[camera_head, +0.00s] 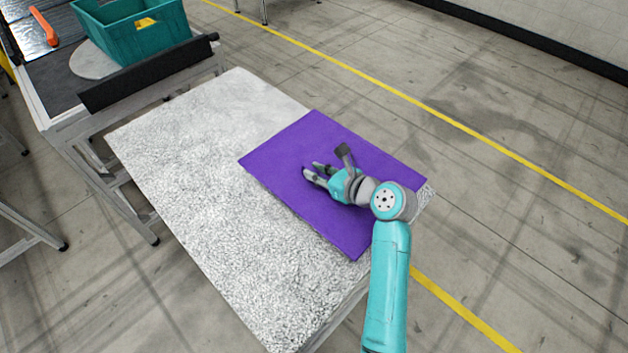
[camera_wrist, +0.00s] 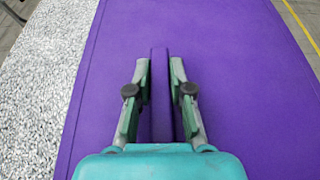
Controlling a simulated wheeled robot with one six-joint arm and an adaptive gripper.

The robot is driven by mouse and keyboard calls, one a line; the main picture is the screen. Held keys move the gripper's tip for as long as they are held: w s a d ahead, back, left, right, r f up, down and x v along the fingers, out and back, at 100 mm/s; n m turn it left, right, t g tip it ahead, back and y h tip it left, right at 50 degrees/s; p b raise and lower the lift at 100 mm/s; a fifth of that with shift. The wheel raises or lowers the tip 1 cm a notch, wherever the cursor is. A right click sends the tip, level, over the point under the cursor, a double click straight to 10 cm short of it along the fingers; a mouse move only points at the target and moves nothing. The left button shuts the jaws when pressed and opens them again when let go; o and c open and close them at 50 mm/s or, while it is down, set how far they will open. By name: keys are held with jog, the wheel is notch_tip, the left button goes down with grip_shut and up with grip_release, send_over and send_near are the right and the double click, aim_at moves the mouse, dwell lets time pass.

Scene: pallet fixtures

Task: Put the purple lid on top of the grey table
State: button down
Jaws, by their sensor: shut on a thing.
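The purple lid (camera_head: 285,150) is a flat rectangular sheet over the right part of the grey table (camera_head: 190,170). A thin upright purple handle (camera_wrist: 161,92) runs along its middle in the wrist view. My gripper (camera_head: 315,170) is above the lid. Its two fingers (camera_wrist: 160,65) are closed on the handle from both sides. In the wrist view the lid (camera_wrist: 235,70) fills most of the picture, with the speckled tabletop (camera_wrist: 40,80) at left. The lid looks level and lies at or just above the tabletop; I cannot tell whether it touches.
A conveyor-like bench (camera_head: 60,95) with a teal crate (camera_head: 130,40) and an orange tool (camera_head: 45,27) stands at upper left. The left and front parts of the tabletop are bare. Open concrete floor with a yellow line (camera_head: 450,122) lies to the right.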

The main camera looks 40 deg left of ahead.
jog(key=shift+f, duration=2.1)
jog(key=c, duration=1.1)
grip_release()
jog(key=shift+f, duration=0.1)
jog(key=shift+o, duration=0.2)
jog(key=v, duration=1.2)
jog(key=shift+d, duration=0.1)
